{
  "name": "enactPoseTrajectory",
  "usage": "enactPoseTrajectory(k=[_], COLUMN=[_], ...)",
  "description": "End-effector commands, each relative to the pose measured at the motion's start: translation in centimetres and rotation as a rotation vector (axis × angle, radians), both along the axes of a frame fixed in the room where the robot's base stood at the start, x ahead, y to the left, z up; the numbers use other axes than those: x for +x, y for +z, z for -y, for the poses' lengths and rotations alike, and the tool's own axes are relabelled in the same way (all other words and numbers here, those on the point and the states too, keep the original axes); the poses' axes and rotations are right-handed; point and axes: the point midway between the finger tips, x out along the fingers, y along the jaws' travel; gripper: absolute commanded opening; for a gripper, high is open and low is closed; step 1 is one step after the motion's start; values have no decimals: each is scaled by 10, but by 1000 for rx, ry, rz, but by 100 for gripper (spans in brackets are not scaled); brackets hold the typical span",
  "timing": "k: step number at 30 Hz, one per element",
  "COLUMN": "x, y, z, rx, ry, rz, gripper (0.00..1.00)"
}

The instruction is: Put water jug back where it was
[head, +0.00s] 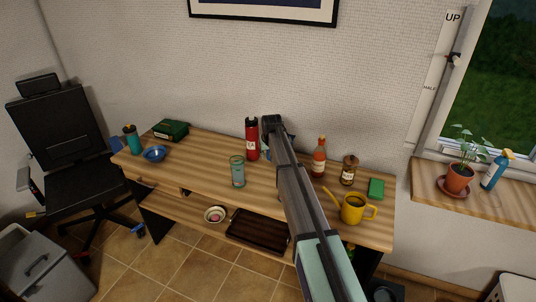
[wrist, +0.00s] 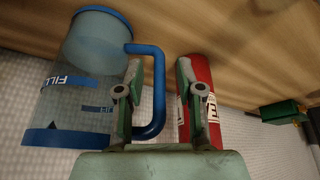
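The water jug (wrist: 80,75) is clear with a blue rim, a blue handle and "FILL" lettering. It fills the left of the wrist view. In the head view it is mostly hidden behind my arm at the back of the desk, beside the red bottle. My gripper (wrist: 158,72) is open, its two fingers apart on either side of the handle's upright bar. I cannot tell whether either finger touches it. The right finger is close to the red bottle (wrist: 199,100). In the head view my gripper (head: 271,123) is beside that bottle.
The desk (head: 205,150) holds a green glass (head: 237,171), a sauce bottle (head: 319,160), a brown jar (head: 348,171), a yellow watering can (head: 353,209), a green sponge (head: 376,188) and a blue bowl (head: 154,154). A windowsill (head: 500,205) with a potted plant (head: 459,177) is at right.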

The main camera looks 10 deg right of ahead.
Motion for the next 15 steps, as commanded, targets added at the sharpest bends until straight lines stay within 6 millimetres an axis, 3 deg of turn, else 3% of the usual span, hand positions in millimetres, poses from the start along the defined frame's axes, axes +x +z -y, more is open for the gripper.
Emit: enactPoseTrajectory(k=[8,15], x=[-2,-16], y=[6,38], z=[0,1], rx=[0,0], ry=[0,0], rz=[1,2], gripper=[37,37])
